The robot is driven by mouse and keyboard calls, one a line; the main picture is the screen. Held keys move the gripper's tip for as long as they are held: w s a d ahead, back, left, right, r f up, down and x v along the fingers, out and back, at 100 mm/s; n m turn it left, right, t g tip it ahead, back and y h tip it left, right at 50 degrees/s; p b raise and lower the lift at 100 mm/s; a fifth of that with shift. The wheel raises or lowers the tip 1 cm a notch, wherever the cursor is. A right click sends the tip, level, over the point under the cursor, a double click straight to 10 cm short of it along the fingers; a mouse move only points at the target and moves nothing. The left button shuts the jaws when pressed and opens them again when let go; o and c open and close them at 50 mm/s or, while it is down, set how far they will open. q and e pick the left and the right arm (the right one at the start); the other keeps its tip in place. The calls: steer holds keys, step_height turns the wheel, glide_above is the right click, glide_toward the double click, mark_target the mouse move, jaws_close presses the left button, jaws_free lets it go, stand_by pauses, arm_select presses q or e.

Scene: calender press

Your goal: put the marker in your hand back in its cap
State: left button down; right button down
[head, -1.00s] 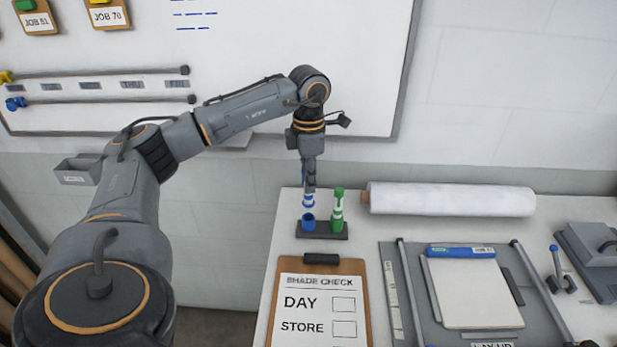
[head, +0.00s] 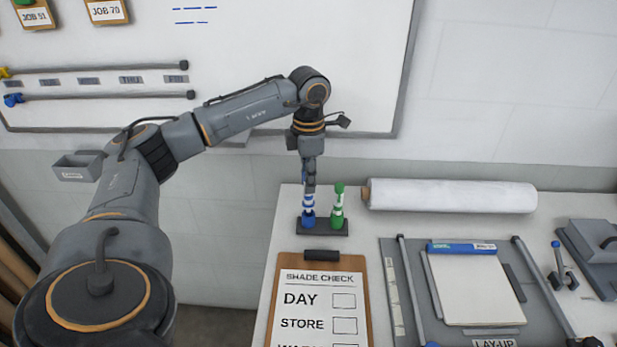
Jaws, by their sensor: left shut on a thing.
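My left gripper (head: 309,178) is shut on the blue-and-white marker (head: 308,202) and holds it upright, pointing down. The marker's lower end meets the blue cap (head: 308,219), which stands in the left place of the dark holder (head: 321,229). No gap shows between marker and cap, but I cannot tell how deep the marker sits. A green-and-white marker (head: 337,206) stands upright in the holder just to the right. The fingertips are small and partly hidden behind the wrist. My right gripper is out of view.
A clipboard (head: 320,265) lies in front of the holder. A white roll (head: 450,196) lies at the back right. A lay-up board (head: 400,270) with a pad (head: 475,290) is to the right. The whiteboard (head: 300,60) hangs behind my arm.

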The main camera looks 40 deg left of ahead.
arm_select(q)
steer(key=shift+f+b, duration=0.95)
steer(key=shift+f, duration=0.55)
